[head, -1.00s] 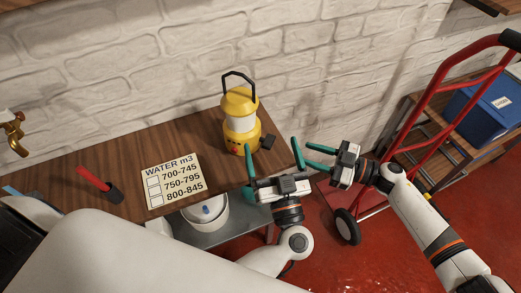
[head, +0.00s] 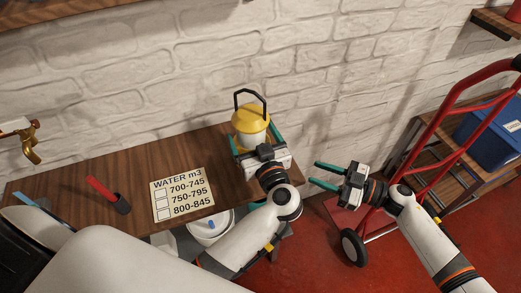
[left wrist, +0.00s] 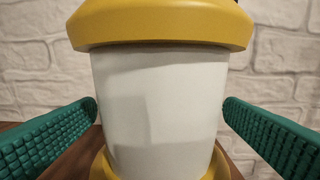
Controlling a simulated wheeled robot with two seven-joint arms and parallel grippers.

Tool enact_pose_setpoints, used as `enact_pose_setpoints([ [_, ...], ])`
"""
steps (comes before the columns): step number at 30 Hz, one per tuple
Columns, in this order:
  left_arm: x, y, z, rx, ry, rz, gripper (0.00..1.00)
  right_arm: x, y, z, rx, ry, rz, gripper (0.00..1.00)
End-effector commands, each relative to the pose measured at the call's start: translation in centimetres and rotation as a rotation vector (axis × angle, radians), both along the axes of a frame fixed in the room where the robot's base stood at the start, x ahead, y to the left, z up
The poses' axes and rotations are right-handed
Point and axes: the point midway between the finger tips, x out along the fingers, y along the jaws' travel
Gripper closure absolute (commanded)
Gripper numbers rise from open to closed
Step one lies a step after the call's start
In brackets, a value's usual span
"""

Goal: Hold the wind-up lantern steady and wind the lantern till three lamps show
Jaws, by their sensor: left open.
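The wind-up lantern (head: 249,121), with a yellow cap, white body and black top handle, stands upright near the right end of the wooden bench. My left gripper (head: 255,139) is open, with its green fingers on either side of the lantern. The lower yellow base is mostly hidden in the head view, and no crank or lamps can be made out. My right gripper (head: 315,174) is open and empty, right of the bench.
A brass tap (head: 30,145) is on the left. A red hand truck (head: 437,120) and a blue crate (head: 490,135) stand right. A brick wall is behind.

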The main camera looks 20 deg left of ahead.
Motion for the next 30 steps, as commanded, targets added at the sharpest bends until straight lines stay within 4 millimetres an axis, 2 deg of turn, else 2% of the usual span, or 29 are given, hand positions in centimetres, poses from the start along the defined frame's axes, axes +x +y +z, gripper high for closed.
enact_pose_setpoints([
  [6,1.15,1.17,-0.02,0.000,0.000,0.000,0.08,0.00,0.00,0.00,0.000,0.000,0.000,0.64],
  [15,1.24,1.24,-0.02,-0.001,0.000,0.000,0.10,0.00,0.00,0.00,0.000,0.000,0.000,0.64],
  [29,1.22,1.21,-0.03,-0.001,0.000,0.000,0.85,0.00,0.00,0.00,0.000,0.000,0.000,0.64],
  [30,1.22,1.20,-0.03,-0.001,0.001,0.000,0.86,0.00,0.00,0.00,0.000,0.000,0.000,0.59],
])
